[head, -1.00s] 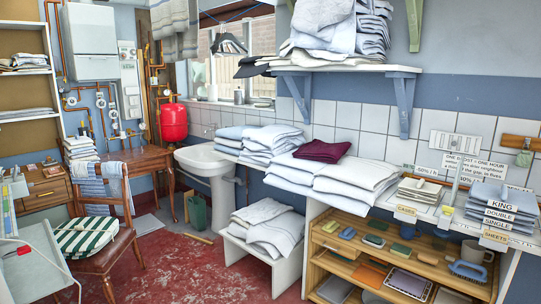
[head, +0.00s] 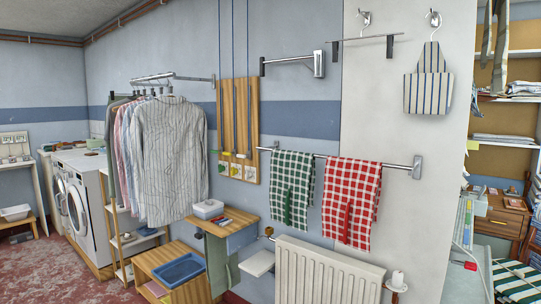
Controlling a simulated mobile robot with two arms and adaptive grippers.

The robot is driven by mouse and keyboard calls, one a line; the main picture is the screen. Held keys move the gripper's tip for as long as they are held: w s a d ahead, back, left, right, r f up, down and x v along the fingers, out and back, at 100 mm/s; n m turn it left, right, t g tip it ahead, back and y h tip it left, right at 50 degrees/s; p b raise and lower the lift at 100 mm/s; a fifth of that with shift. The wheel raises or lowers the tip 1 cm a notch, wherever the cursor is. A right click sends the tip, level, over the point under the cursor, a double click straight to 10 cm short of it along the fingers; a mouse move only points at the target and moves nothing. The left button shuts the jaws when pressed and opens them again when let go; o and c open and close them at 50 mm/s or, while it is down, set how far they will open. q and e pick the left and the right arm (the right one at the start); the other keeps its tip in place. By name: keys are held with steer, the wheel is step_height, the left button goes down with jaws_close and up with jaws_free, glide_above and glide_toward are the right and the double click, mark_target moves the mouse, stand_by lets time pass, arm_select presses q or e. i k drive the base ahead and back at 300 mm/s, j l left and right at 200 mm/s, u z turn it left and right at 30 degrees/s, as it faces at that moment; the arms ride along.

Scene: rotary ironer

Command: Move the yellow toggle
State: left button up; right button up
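A wooden board (head: 241,110) hangs on the wall in the middle of the head view. Several thin dark cords come down over it from above and end in small pale pieces low on the board. Neither of my grippers is in view.
Green and red checked towels (head: 351,200) hang to the right above a white radiator (head: 325,275). Washing machines (head: 85,205) stand left.

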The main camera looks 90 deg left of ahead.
mark_target(234, 153)
steer(key=u, duration=3.1)
steer(key=i+j+z, duration=0.1)
steer(key=z, duration=0.25)
steer(key=i+j+z, duration=0.15)
steer(key=i+z, duration=0.2)
steer(key=i+j+z, duration=0.15)
steer(key=z, duration=0.2)
